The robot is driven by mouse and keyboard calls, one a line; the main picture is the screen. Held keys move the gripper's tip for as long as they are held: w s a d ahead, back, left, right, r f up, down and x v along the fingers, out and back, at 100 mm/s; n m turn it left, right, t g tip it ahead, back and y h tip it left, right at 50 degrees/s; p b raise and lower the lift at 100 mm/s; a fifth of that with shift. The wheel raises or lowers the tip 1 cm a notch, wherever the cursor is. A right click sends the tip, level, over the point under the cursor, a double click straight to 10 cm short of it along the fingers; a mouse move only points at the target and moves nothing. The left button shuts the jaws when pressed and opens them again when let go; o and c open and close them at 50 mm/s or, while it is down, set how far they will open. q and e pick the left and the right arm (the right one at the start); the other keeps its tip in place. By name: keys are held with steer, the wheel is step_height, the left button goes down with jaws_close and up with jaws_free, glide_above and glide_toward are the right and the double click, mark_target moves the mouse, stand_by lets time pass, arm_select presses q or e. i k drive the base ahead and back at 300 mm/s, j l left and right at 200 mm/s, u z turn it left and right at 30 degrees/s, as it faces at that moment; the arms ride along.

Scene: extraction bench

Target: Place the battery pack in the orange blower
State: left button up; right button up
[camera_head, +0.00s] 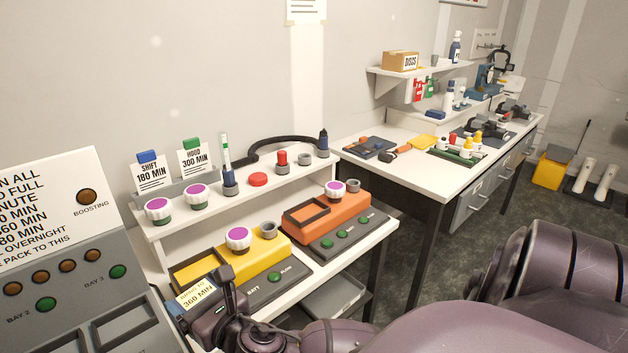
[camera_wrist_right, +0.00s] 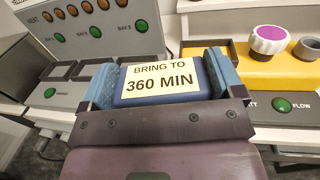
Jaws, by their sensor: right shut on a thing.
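The battery pack (camera_wrist_right: 160,83) is blue with a cream label reading "BRING TO 360 MIN". My right gripper (camera_wrist_right: 158,85) is shut on it, with a finger on each side. In the head view the pack's label (camera_head: 197,292) shows at the lower left, in front of the yellow blower (camera_head: 262,253). The orange blower (camera_head: 346,208) stands on the bench behind and to the right of the yellow one. It has an empty dark-framed recess (camera_head: 306,213) on its left and a purple-topped knob. My left gripper is not in view.
A grey charger panel (camera_head: 60,260) with bays and lamps stands at the left. A raised shelf (camera_head: 240,192) behind the blowers holds knobs, a red button and two labelled packs. A second bench (camera_head: 430,180) carries tools and bottles. A grey tray (camera_head: 335,297) sits below.

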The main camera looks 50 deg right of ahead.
mark_target(307, 214)
steer(key=l, duration=0.7)
steer(key=i+l+u, duration=0.1)
steer(key=l, duration=1.1)
steer(key=i+u, duration=0.05)
steer(key=i, duration=0.05)
